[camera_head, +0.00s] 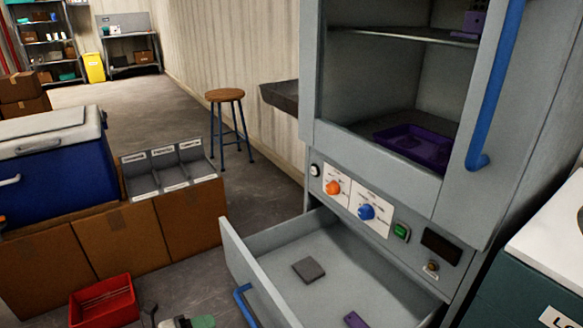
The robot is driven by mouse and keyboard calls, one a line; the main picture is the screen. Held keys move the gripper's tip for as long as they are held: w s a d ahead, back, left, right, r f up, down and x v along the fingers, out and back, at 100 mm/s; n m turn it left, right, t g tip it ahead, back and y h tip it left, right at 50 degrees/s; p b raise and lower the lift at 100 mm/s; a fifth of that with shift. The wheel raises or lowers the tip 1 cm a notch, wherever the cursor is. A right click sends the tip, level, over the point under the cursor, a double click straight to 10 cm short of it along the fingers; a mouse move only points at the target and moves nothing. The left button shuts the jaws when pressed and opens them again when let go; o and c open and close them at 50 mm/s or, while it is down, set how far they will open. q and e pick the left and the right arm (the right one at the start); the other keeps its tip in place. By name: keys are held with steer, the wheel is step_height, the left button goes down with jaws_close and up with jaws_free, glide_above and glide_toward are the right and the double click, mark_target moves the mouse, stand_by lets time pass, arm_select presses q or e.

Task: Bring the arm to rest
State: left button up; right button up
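At the bottom edge, left of the middle, a dark thin piece and a grey and green piece (195,322) are cut off by the frame. I cannot tell what they are. A tall grey cabinet (310,80) stands at the right with its upper compartment open to view. Its lower drawer (262,262) is pulled out and holds a flat grey square (308,270) and a small purple piece (356,320).
A purple tray (415,146) lies inside the cabinet. A blue cooler (55,165) and a grey divided organizer (168,170) stand on cardboard boxes (130,240) at left, with a red bin (104,300) in front. A stool (225,97) stands behind. The open drawer juts into the floor space.

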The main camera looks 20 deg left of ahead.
arm_select(q)
steer(key=s+d+f+n+g+y, duration=0.1)
steer(key=s+d+f+n+y, duration=0.1)
steer(key=f+n+y, duration=0.5)
steer(key=s+d+f+n+g+y, duration=0.1)
steer(key=s+f+n+y, duration=0.15)
steer(key=n, duration=0.75)
steer(key=s+d+f+n+g, duration=0.4)
steer(key=s+d+n+g, duration=0.3)
steer(key=s+d, duration=0.15)
steer(key=s+a+f+g+p, duration=0.1)
steer(key=s+f+p, duration=0.3)
steer(key=s+p, duration=0.5)
steer(key=s+a+f+g+p, duration=0.1)
steer(key=s+f+p, duration=0.4)
steer(key=s+p, duration=0.4)
steer(key=shift+s+a+m+p, duration=0.35)
steer(key=shift+s+m, duration=0.05)
arm_select(e)
steer(key=s+d+f+g, duration=0.1)
steer(key=s+f, duration=0.3)
steer(key=s, duration=0.5)
steer(key=s+d+f, duration=0.2)
steer(key=s+f, duration=0.2)
steer(key=s, duration=0.6)
steer(key=shift+d+f+g, duration=0.15)
steer(key=shift+f+g, duration=0.15)
steer(key=shift+g, duration=0.1)
